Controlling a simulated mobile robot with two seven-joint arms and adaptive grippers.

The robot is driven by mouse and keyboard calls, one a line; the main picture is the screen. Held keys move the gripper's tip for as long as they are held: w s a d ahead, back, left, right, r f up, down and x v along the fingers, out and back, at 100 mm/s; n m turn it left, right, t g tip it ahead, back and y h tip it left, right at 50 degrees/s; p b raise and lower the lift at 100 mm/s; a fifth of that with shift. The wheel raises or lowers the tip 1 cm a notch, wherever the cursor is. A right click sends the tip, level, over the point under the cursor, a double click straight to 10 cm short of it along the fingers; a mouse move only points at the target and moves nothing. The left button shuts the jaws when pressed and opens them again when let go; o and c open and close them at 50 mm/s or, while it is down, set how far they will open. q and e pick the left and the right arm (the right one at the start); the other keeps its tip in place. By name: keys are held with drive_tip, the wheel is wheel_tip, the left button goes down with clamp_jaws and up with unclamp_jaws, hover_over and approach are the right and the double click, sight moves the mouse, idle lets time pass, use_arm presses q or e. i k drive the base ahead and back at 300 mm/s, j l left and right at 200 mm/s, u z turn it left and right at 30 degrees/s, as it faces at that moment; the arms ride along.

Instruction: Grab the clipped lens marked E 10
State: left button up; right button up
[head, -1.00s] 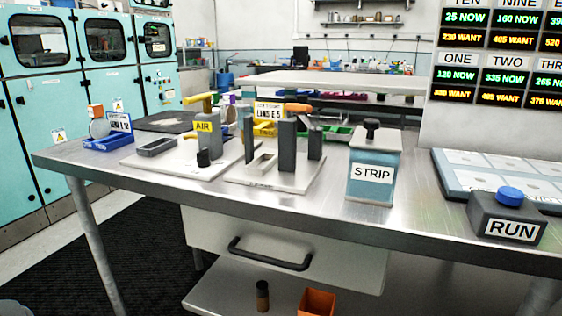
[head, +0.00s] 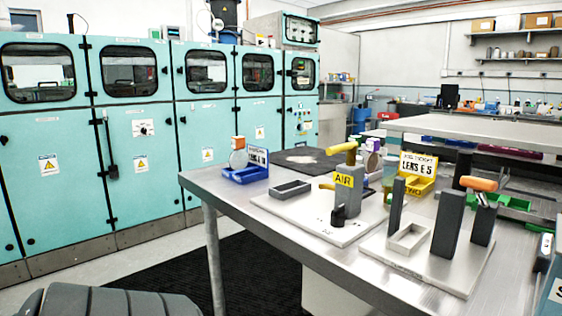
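A round lens (head: 238,159) with an orange clip (head: 238,142) on top stands in a blue holder (head: 245,176) at the far left corner of the bench. The white label (head: 257,157) on this holder is small and seems to begin with "LENS E"; I cannot read its number surely. A yellow holder (head: 417,185) further right has a label that reads LENS E 5. Neither gripper is in view.
The steel bench (head: 215,187) carries a white board with an AIR post (head: 347,190) and a grey tray (head: 290,190). A second white board (head: 430,262) bears grey posts. A dark mat (head: 300,160) lies behind. Teal cabinets (head: 150,170) line the left.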

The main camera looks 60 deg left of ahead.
sight(238, 160)
drive_tip(key=u, duration=2.15)
drive_tip(key=z, duration=0.5)
drive_tip(key=j+z, duration=0.25)
drive_tip(key=z, duration=0.2)
drive_tip(key=i+j+z, duration=0.1)
drive_tip(key=j+z, duration=0.15)
drive_tip(key=z, duration=0.2)
drive_tip(key=j+z, duration=0.25)
drive_tip(key=z, duration=0.15)
drive_tip(key=j+z, duration=0.2)
drive_tip(key=j, duration=0.15)
drive_tip(key=k+j+z, duration=0.25)
drive_tip(key=j+z, duration=0.2)
drive_tip(key=j, duration=0.3)
drive_tip(key=k+j+z, duration=0.1)
drive_tip(key=j, duration=0.25)
drive_tip(key=k+j+z, duration=0.1)
drive_tip(key=k+j, duration=0.15)
drive_tip(key=k+j+z, duration=0.1)
drive_tip(key=j, duration=0.3)
drive_tip(key=k, duration=0.1)
